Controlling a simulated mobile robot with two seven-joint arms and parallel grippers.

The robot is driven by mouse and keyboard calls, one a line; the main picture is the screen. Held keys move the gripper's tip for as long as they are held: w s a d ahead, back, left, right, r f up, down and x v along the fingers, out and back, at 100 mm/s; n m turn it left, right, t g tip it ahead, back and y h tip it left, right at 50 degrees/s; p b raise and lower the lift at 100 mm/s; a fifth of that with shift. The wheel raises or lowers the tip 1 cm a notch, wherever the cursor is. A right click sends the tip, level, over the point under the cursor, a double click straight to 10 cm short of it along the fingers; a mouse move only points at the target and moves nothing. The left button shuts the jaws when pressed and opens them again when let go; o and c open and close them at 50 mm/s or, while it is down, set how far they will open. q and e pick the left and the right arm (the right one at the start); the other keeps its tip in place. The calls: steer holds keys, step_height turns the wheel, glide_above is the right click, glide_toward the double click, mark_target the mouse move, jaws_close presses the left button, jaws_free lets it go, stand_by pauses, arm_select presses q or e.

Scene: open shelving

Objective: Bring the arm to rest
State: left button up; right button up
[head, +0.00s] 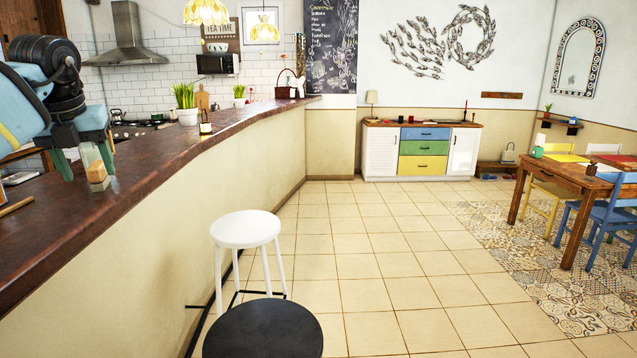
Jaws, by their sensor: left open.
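My left arm (40,90) comes in at the left edge, over the long brown counter. Its left gripper (85,160) points down with its two fingers apart, and nothing shows held in it. A small block-like thing with a pale top and a wooden lower part (98,178) stands on the counter close by the fingers. Whether the fingers touch it, I cannot tell. My right gripper is not in view.
The counter (150,165) runs from the near left to the back. The tiled floor (375,250) is clear.

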arm_select(q)
steer(key=w+d+f+m+h, duration=0.35)
steer(key=w+d+f, duration=0.25)
steer(key=d+f, duration=0.6)
steer(key=s+d+f+n+h, duration=0.1)
steer(key=s+d+f+h, duration=0.35)
steer(key=d+f, duration=0.4)
steer(key=s+d+f+n+h, duration=0.1)
steer(key=s+d+f+h, duration=0.35)
steer(key=d, duration=0.75)
steer(key=s+d+f+n+h, duration=0.1)
steer(key=s+d+f+h, duration=0.1)
steer(key=d+f+h, duration=0.65)
steer(key=s+a+f+n+t+y, duration=0.3)
steer(key=s+f+n+t+y, duration=0.3)
steer(key=n, duration=0.5)
steer(key=s+a+f+n+t+y, duration=0.4)
steer(key=f+n+t+y, duration=0.3)
steer(key=n, duration=0.3)
steer(key=s+a+f+n+g+y, duration=0.2)
steer(key=s+a+f+n+g, duration=0.1)
steer(key=s+f, duration=0.4)
steer(key=s+a+f+n+g+y, duration=0.2)
steer(key=s+f, duration=0.5)
steer(key=s, duration=0.6)
steer(key=a+n+g, duration=0.1)
steer(key=a+n, duration=0.1)
steer(key=n, duration=0.1)
steer(key=shift+s+a+g+y, duration=0.3)
steer(key=shift+a+g, duration=0.1)
